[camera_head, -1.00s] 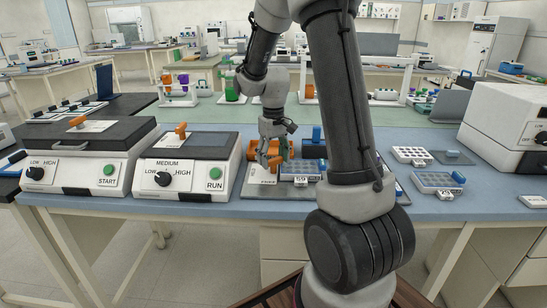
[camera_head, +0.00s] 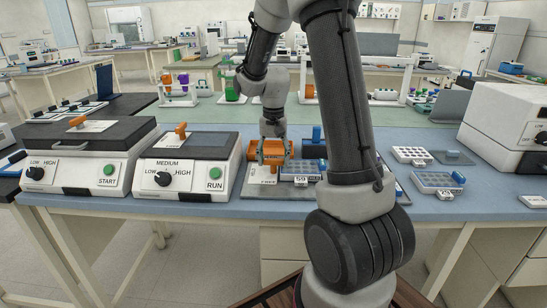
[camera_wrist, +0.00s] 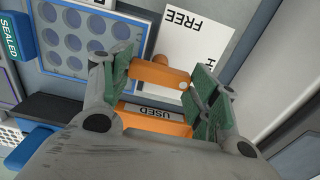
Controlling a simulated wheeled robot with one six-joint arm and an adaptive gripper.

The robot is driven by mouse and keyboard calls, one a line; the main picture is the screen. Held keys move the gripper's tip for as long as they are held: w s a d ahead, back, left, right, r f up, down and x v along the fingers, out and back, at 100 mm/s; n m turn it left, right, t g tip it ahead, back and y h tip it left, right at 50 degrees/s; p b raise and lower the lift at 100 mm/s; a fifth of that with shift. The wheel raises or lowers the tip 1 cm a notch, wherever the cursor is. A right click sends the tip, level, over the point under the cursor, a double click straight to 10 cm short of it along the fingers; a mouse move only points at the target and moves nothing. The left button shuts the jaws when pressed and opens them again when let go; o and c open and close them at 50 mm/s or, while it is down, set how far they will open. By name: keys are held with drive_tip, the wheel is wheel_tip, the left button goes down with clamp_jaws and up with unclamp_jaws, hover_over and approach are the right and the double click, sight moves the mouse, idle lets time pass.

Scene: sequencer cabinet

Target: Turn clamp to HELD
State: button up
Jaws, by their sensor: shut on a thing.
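The clamp's orange handle (camera_wrist: 158,74) lies between the two green-padded fingers of my gripper (camera_wrist: 160,80) in the wrist view. The handle reaches from one finger to the other, and the gripper is shut on it. A white card (camera_wrist: 195,45) under the handle reads FREE; the other word is mostly covered, with an H showing. In the head view my gripper (camera_head: 273,152) is low over the bench in front of an orange part (camera_head: 283,149). The white card (camera_head: 262,174) shows just below it. The handle cannot be made out clearly there.
An orange block (camera_wrist: 155,122) marked USED sits close beside the handle. A blue-grey well tray (camera_wrist: 80,40) and a blue SEALED block (camera_wrist: 15,38) lie to the left in the wrist view.

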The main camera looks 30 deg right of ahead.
sight(273, 159)
idle(0.4)
drive_tip(key=o, duration=1)
wheel_tip(273, 159, up, 12)
idle(0.3)
